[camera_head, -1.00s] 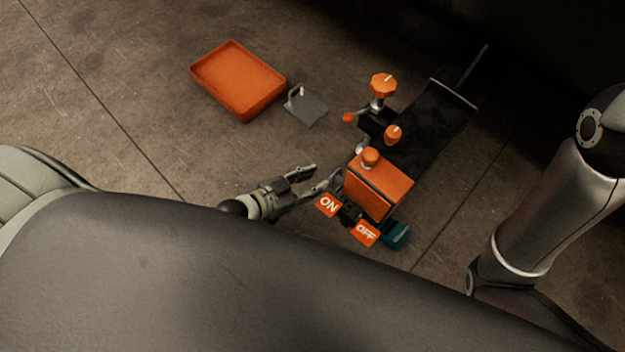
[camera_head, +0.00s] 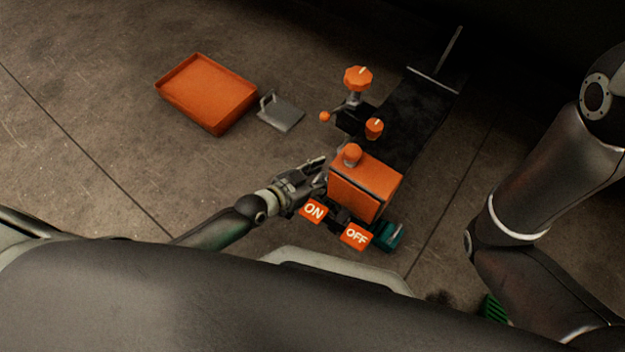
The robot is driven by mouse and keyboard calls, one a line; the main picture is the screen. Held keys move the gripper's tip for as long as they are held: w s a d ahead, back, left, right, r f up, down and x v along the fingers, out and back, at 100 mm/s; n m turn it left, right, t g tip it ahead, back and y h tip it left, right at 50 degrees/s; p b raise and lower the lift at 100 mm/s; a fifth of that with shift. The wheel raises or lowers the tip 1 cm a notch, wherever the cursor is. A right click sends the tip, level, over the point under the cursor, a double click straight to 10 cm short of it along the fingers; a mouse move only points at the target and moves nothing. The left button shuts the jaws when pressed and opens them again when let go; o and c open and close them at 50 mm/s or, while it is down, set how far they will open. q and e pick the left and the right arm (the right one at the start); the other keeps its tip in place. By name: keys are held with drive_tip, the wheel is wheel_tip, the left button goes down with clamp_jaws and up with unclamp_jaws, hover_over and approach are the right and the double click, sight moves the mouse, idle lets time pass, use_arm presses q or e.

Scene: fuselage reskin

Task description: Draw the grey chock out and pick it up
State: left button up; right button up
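A flat grey piece with a small upright handle (camera_head: 281,112) lies on the floor just right of the orange tray; it may be the grey chock, but I cannot be sure. My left gripper (camera_head: 322,172) is at the left side of the orange-topped machine (camera_head: 366,184), above the ON plate. Its two fingers look spread, and I see nothing between them. The tips are close against the machine; whether they touch it I cannot tell. My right arm comes down at the right edge, and its gripper is out of view.
The orange tray (camera_head: 207,94) lies at the upper left. The machine carries orange knobs (camera_head: 357,79), an ON plate (camera_head: 313,210), an OFF plate (camera_head: 356,236) and a teal part (camera_head: 388,236). A dark strip (camera_head: 412,112) runs to the upper right. Floor on the left is clear.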

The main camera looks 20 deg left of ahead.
use_arm(q)
drive_tip(key=shift+w+d, duration=0.1)
drive_tip(key=shift+w, duration=0.1)
clamp_jaws()
idle(0.5)
